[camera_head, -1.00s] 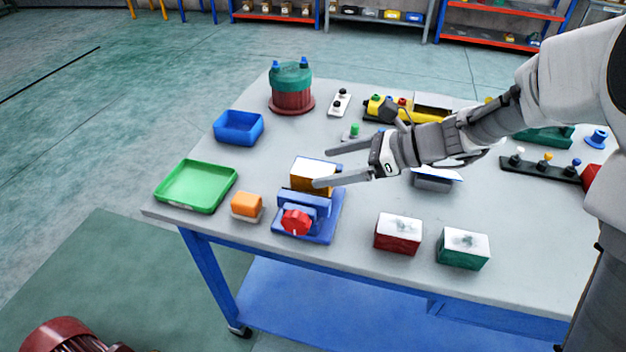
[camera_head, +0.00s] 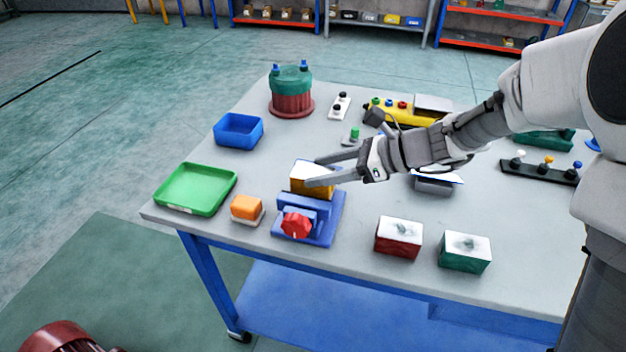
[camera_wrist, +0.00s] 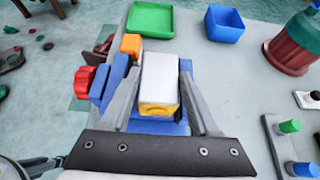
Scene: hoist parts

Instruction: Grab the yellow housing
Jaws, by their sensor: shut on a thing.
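The yellow housing (camera_head: 312,181) is a box with a white top and yellow sides. It sits at the back of a blue vise-like fixture (camera_head: 322,229) with a red knob (camera_head: 296,226). My gripper (camera_head: 312,172) reaches in from the right and is shut on the housing, one finger on each side. In the wrist view the housing (camera_wrist: 159,82) stands between the two fingers (camera_wrist: 160,95), its white top facing the camera and a yellow strip showing at its near end. The lower part of the housing is hidden.
An orange block (camera_head: 246,207), a green tray (camera_head: 195,188) and a blue bin (camera_head: 238,130) lie to the left. Red (camera_head: 398,238) and green (camera_head: 464,252) white-topped boxes stand at the front right. A red-green cylinder (camera_head: 291,92) stands behind. Bare tabletop lies between them.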

